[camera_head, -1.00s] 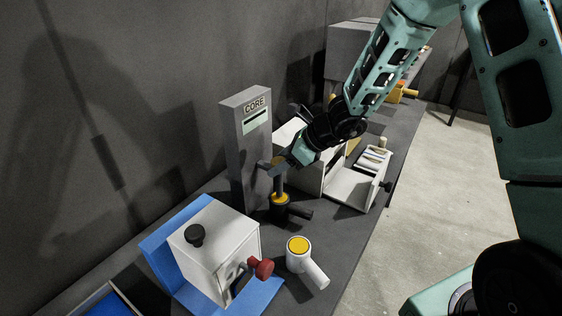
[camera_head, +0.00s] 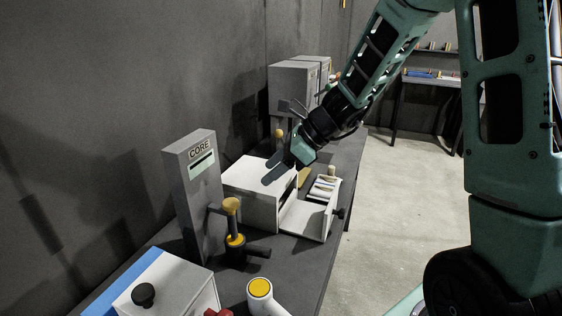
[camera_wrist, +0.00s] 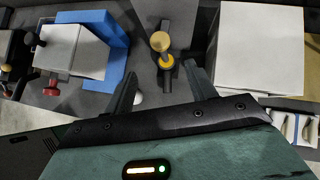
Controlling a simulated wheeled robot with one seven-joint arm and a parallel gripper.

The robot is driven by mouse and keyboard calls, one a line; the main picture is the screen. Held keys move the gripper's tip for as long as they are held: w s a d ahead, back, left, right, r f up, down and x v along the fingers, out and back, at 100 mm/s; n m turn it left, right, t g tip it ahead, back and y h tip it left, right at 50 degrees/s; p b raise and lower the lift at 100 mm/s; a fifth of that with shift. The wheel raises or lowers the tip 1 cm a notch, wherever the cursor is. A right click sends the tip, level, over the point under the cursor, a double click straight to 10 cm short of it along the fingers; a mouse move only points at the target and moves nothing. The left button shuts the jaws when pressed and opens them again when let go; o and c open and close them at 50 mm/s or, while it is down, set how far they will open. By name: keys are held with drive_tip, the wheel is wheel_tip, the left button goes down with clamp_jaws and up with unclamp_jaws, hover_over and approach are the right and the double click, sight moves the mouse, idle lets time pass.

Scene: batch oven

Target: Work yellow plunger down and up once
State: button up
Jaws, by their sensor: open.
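The plunger (camera_head: 231,205) stands upright in front of the grey CORE post, with a tan-yellow knob on top and a yellow collar (camera_head: 235,241) on a black base with a side handle. Its rod shows between knob and collar. In the wrist view, the knob (camera_wrist: 160,41) is seen from above, just beyond my fingers. My gripper (camera_head: 268,171) is open and empty, above and to the right of the knob in the head view, apart from it. The gripper also shows in the wrist view (camera_wrist: 160,70), its fingers spread.
The CORE post (camera_head: 192,180) stands behind the plunger. A white cylinder with a yellow top (camera_head: 259,288) and a white box with a black knob (camera_head: 165,290) are in front.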

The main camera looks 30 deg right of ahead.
drive_tip(key=shift+v, duration=1.15)
drive_tip(key=s+a+f+n+g+h+b, duration=0.1)
drive_tip(key=s+a+f+n+g, duration=0.1)
drive_tip(key=s+a+n, duration=0.35)
drive_tip(key=s+a+f+n+g+b, duration=0.1)
drive_tip(key=s+a+n+g, duration=0.2)
drive_tip(key=s+a+n, duration=0.3)
drive_tip(key=s+a+f+n+h, duration=0.1)
drive_tip(key=s+a+n+h, duration=0.1)
drive_tip(key=s+n, duration=0.5)
drive_tip(key=s+a+f+n+h+b, duration=0.1)
drive_tip(key=s+n, duration=0.6)
drive_tip(key=n, duration=0.7)
drive_tip(key=a+f+h, duration=0.1)
drive_tip(key=a+h, duration=0.1)
drive_tip(key=shift+a+f+h+b, duration=0.3)
drive_tip(key=shift+a, duration=0.05)
drive_tip(key=shift+n, duration=0.25)
